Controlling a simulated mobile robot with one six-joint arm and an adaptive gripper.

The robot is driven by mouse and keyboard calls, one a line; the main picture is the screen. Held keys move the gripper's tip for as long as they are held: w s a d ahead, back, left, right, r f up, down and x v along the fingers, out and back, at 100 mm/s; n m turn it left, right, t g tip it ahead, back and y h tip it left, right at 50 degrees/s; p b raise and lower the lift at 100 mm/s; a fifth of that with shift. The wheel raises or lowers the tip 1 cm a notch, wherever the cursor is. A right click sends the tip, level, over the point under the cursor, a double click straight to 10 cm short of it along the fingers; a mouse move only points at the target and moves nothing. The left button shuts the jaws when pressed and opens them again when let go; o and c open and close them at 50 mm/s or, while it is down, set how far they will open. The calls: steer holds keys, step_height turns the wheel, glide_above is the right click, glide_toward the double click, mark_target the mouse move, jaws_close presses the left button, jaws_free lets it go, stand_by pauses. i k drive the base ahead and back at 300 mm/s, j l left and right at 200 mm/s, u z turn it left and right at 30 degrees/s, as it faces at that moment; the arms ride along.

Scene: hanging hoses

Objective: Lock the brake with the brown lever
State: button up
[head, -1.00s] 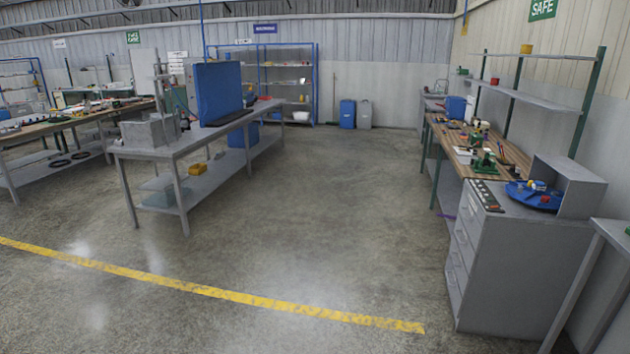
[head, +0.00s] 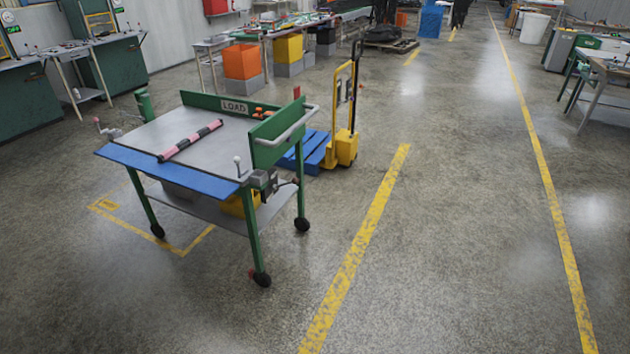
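A green wheeled cart (head: 255,226) with a grey top stands left of the middle in the head view. A small grey mechanism (head: 263,179) sits on its near right corner, with a short dark bar beside it that is too small to identify as the brown lever. A pale-knobbed lever (head: 237,163) stands upright at the top's right front edge. Another knobbed handle (head: 98,122) is at the far left corner. I cannot tell which part is the brake or how it is set. My gripper is not in view.
A pink and black bar (head: 190,141) lies on the cart top. A yellow pallet truck (head: 346,130) and blue pallet (head: 305,150) stand behind the cart. The floor right of the cart is open, with yellow lines (head: 365,235). Benches line the left and back.

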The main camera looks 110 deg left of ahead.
mark_target(295, 180)
steer(key=u, duration=3.85)
steer(key=i+l+u, duration=0.1)
steer(key=i+l, duration=0.5)
steer(key=i+l+u, duration=0.1)
steer(key=i+l, duration=1.25)
steer(key=i+l+u, duration=0.15)
steer(key=i+l, duration=0.45)
steer(key=l, duration=0.15)
